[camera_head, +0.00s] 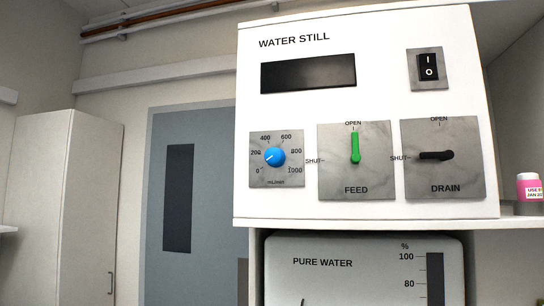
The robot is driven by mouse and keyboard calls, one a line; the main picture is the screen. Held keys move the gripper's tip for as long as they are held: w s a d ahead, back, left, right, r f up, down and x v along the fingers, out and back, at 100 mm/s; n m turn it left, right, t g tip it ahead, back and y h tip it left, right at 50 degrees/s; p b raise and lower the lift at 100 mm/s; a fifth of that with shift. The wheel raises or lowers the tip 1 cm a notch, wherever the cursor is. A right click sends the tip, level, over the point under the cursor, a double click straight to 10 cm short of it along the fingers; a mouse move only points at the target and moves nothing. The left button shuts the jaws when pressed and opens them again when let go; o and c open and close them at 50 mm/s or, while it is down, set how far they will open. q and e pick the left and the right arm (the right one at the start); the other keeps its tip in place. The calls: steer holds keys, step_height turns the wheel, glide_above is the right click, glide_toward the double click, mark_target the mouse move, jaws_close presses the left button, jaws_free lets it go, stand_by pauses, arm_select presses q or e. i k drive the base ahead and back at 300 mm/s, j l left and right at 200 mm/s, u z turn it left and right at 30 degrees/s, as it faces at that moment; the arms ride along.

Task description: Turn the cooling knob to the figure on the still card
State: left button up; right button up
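The white water still panel (385,60) fills the upper right of the head view. A blue knob (275,157) sits on a grey plate at its lower left, in a dial marked 0 to 1000 mL/min. The word "cooling" is not readable on it. Its white pointer line appears to point left and slightly down, between 0 and 200. No still card with a figure is visible. Neither of my grippers is in view.
Right of the knob, a green FEED lever (355,147) points up to OPEN. A black DRAIN lever (435,155) lies level towards SHUT. A dark display (308,73) and rocker switch (428,67) are above. A PURE WATER tank (350,280) is below; a pink bottle (529,187) stands right.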

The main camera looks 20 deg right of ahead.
mark_target(274, 158)
steer(key=l+z, duration=0.1)
steer(key=z, duration=1.55)
steer(key=i+l+z, duration=0.1)
steer(key=i+z, duration=0.3)
steer(key=u, duration=1.75)
